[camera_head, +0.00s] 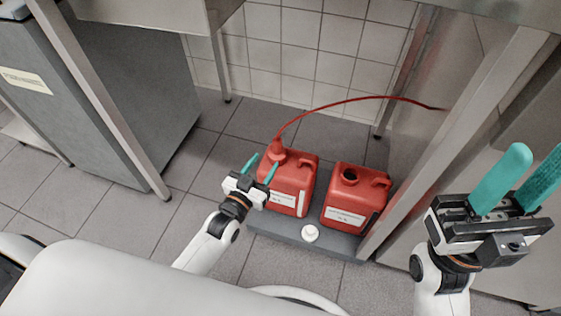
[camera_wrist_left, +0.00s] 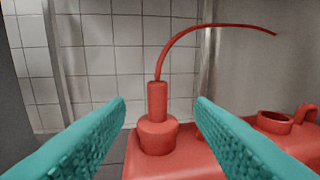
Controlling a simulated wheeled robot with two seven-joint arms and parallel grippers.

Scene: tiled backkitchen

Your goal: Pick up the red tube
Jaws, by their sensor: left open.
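The thin red tube (camera_head: 345,101) rises from a red cap on the left red canister (camera_head: 292,181) and arcs right toward the metal wall. In the left wrist view the tube (camera_wrist_left: 200,31) curves up and right from the red neck (camera_wrist_left: 157,125) of the cap. My left gripper (camera_head: 262,168) is open, with its teal fingers close to the capped neck. In the left wrist view the neck shows between the fingers of this gripper (camera_wrist_left: 161,103), with gaps on both sides. My right gripper (camera_head: 524,172) is open and empty at the right, well away from the tube.
A second red canister (camera_head: 350,201) with an open mouth stands to the right on the same grey base (camera_head: 268,243). Metal legs (camera_head: 455,145) flank the canisters. Tiled floor (camera_head: 120,210) is free at the left.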

